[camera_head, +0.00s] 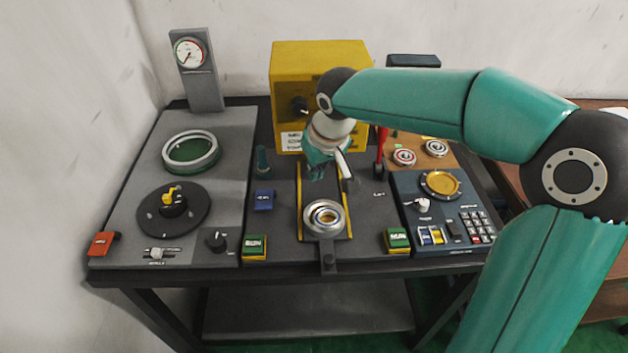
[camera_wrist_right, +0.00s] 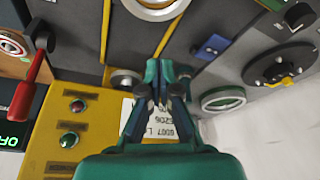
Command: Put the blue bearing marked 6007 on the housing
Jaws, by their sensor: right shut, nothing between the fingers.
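The silver round housing (camera_head: 324,231) sits between yellow rails at the front centre of the table. A ring with a gold and bluish centre (camera_head: 325,215) lies in its middle; its marking is too small to read. The housing's edge also shows at the top of the right wrist view (camera_wrist_right: 155,10). My right gripper (camera_head: 318,176) is shut and empty, above the rails behind the housing, apart from it. In the right wrist view its fingertips (camera_wrist_right: 166,66) are together. My left gripper is not in view.
A yellow box (camera_head: 318,62) stands behind the rails, its label partly hidden by my gripper. Red-marked (camera_head: 403,157) and dark (camera_head: 436,148) rings lie on a brown mat at right. A red lever (camera_head: 381,146) stands beside the mat. Green buttons (camera_head: 255,244) flank the front.

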